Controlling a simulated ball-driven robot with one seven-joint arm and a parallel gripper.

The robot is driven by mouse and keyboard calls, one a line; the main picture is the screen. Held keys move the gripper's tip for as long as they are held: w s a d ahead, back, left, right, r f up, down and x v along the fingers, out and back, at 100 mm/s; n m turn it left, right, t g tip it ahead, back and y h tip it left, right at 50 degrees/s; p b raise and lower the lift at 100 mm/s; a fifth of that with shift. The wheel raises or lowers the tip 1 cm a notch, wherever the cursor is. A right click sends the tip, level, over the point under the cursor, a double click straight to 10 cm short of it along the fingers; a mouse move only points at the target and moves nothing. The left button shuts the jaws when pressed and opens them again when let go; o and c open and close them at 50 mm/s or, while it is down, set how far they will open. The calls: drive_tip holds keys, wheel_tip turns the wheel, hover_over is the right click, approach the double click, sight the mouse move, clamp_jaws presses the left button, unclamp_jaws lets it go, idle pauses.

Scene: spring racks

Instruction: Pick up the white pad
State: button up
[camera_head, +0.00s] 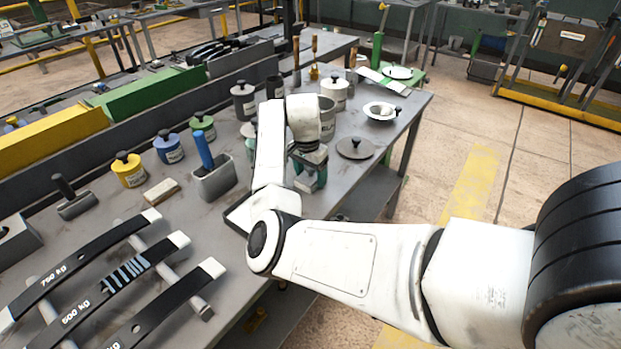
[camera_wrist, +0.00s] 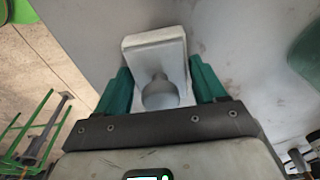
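The white pad (camera_wrist: 150,50) is a pale rectangular block with a rounded grey knob on it, seen in the wrist view on the grey tabletop. My gripper (camera_wrist: 161,85) is over it, with its green fingers wide apart on either side of the pad and knob. The fingers lie close along the pad's sides; whether they touch it is unclear. The knob stands between them with gaps on both sides.
On the workbench (camera_head: 225,262) near my gripper are a grey lid (camera_head: 355,148), a white bowl (camera_head: 381,111) and several labelled pots. A grey box with a blue handle (camera_head: 213,181) stands to the left. Dark leaf springs (camera_head: 80,262) lie at front left. Open floor is at right.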

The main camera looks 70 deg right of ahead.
drive_tip(key=c, duration=0.7)
drive_tip(key=shift+r, duration=0.1)
drive_tip(key=shift+r, duration=0.55)
drive_tip(key=s+a+r, duration=0.1)
drive_tip(key=a+r, duration=0.3)
drive_tip(key=s+a+r, duration=0.1)
drive_tip(key=a+r, duration=0.3)
drive_tip(key=a, duration=0.1)
drive_tip(key=s+a+r, duration=0.1)
drive_tip(key=a+r, duration=0.2)
drive_tip(key=a, duration=0.1)
drive_tip(key=shift+s+a+r, duration=0.2)
drive_tip(key=shift+s+r, duration=0.2)
